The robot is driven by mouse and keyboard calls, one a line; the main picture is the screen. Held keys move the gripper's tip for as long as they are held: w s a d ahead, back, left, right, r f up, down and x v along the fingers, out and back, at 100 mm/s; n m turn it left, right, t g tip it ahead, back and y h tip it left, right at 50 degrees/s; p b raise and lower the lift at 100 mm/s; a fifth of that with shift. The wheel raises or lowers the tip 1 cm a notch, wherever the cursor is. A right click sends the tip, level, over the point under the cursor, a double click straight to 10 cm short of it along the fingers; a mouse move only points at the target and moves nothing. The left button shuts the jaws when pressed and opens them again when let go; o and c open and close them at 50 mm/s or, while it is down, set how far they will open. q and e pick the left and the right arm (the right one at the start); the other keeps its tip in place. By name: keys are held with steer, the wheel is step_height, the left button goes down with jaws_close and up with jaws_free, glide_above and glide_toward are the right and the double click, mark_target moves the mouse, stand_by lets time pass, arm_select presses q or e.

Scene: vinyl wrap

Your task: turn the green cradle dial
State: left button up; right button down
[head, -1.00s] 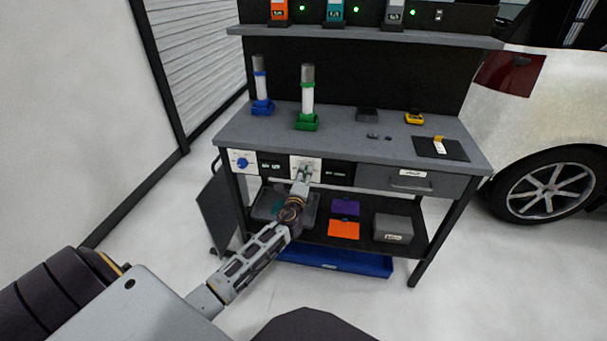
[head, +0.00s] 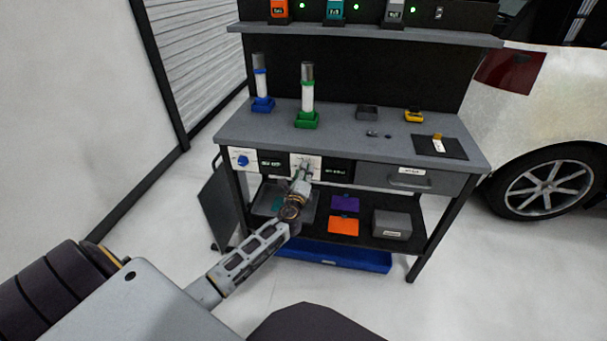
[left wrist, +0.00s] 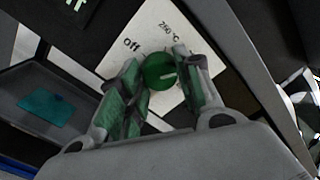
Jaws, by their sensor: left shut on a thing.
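The green dial (left wrist: 160,72) sits on a white plate (left wrist: 150,38) marked "Off" and "250 °C" in the left wrist view. My left gripper (left wrist: 163,82) is shut on the dial, with one finger on each side. In the head view my left gripper (head: 303,172) reaches the white plate on the bench front and hides the dial. The green cradle (head: 307,120) stands on the bench top above, holding an upright white tube (head: 307,92) with a grey cap. My right gripper is not in view.
A blue dial (head: 242,160) is on the panel to the left. A drawer (head: 410,178) is to the right. The lower shelf carries a grey box (head: 392,224) and purple (head: 345,203) and orange (head: 343,226) sheets. A blue cradle (head: 262,104) stands on the bench top (head: 350,148).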

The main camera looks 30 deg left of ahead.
arm_select(q)
steer(key=o, duration=1.1)
steer(key=shift+s, duration=0.1)
steer(key=shift+v, duration=5.95)
